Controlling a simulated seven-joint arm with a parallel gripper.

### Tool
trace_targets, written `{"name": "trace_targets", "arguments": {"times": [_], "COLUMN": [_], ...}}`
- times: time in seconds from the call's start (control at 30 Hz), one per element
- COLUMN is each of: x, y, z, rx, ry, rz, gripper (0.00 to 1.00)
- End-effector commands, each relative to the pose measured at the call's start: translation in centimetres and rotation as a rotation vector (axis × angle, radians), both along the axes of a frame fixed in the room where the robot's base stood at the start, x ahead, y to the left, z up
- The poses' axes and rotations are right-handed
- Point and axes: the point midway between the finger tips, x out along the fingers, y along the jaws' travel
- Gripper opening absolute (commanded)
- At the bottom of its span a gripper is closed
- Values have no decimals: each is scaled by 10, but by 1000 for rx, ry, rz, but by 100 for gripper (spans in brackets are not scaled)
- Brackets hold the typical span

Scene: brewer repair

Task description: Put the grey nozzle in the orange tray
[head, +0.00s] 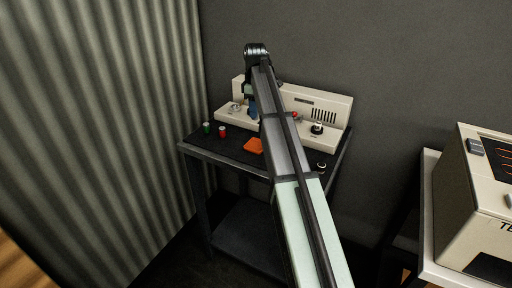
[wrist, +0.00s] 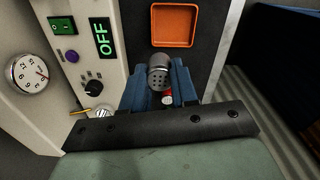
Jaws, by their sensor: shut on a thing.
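The grey nozzle (wrist: 160,72), with small holes in its round face, is between the blue fingers of my gripper (wrist: 159,84) in the wrist view. My gripper is shut on it. The orange tray (wrist: 174,26), square and empty, lies on the dark table top beyond the nozzle. In the head view the orange tray (head: 253,146) lies near the table's front edge, partly behind my arm. My gripper (head: 252,112) hangs in front of the cream machine, farther back than the tray. The nozzle cannot be made out there.
The cream brewer (head: 325,100) runs along the back of the dark table (head: 195,148); its dial (wrist: 28,73) and OFF display (wrist: 101,36) are close to my gripper. A green can (head: 206,127) and red can (head: 222,131) stand left of the tray. A ring (head: 321,165) lies at right.

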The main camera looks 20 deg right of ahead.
Motion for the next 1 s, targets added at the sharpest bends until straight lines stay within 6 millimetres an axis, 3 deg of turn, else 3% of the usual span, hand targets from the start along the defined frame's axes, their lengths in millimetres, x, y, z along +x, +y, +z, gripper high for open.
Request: {"name": "trace_targets", "arguments": {"times": [0.03, 0.2, 0.37, 0.7, 1.0], "x": [-14, -28, -28, -28, -28], "y": [2, 3, 3, 3, 3], "z": [-5, -9, -16, -65, -90], "rx": [1, 1, 2, 1, 1], "ry": [3, 13, 22, 22, 22], "rz": [6, 31, 62, 63, 63], "gripper": [0, 0, 0, 0, 0]}}
